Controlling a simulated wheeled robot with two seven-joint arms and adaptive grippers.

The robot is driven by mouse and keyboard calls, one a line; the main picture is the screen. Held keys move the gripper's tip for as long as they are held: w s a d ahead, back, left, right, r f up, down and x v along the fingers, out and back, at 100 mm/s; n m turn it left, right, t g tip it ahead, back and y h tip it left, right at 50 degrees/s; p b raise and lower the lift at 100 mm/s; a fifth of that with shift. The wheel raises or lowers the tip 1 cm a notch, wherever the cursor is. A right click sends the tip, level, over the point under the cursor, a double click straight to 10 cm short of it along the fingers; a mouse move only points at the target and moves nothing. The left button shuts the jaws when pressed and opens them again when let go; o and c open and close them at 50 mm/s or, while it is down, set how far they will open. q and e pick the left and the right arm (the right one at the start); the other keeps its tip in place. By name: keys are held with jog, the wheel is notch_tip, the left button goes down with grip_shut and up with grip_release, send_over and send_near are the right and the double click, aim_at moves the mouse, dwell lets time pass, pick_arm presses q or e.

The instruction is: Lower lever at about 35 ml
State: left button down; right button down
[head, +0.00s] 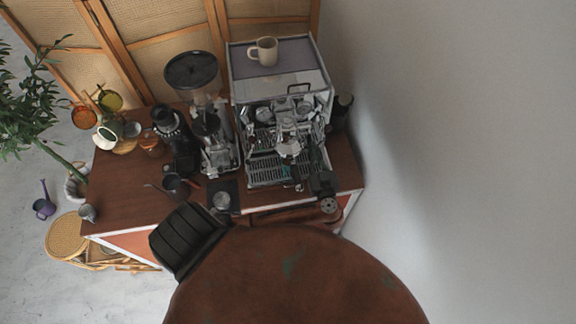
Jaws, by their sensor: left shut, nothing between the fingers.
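The espresso machine (237,75) stands at the back right of the wooden cart. Its chrome group head (288,128) is at the front, with what looks like a portafilter (289,149) below it. I cannot clearly make out the lever or its angle among the chrome parts. My left gripper (315,150) is a dark shape in front of the right side of the group; it is shut and holds nothing. Whether it touches the lever cannot be told. A small dark thing with green marks (291,173) is over the drip tray (268,171); no liquid level is readable. My right gripper is out of view.
A mug (264,51) sits on top of the machine. A grinder (214,140) with a dark hopper stands to its left. A small metal container (222,201) and a dark cup (174,185) are near the front edge. A pale wall closes the right side.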

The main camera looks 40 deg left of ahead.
pick_arm(q)
jog(key=p+v, duration=0.4)
jog(key=v, duration=0.4)
jog(key=shift+s+d+r+p, duration=0.2)
jog(key=shift+s+r+p, duration=0.05)
jog(key=shift+r+p, duration=0.05)
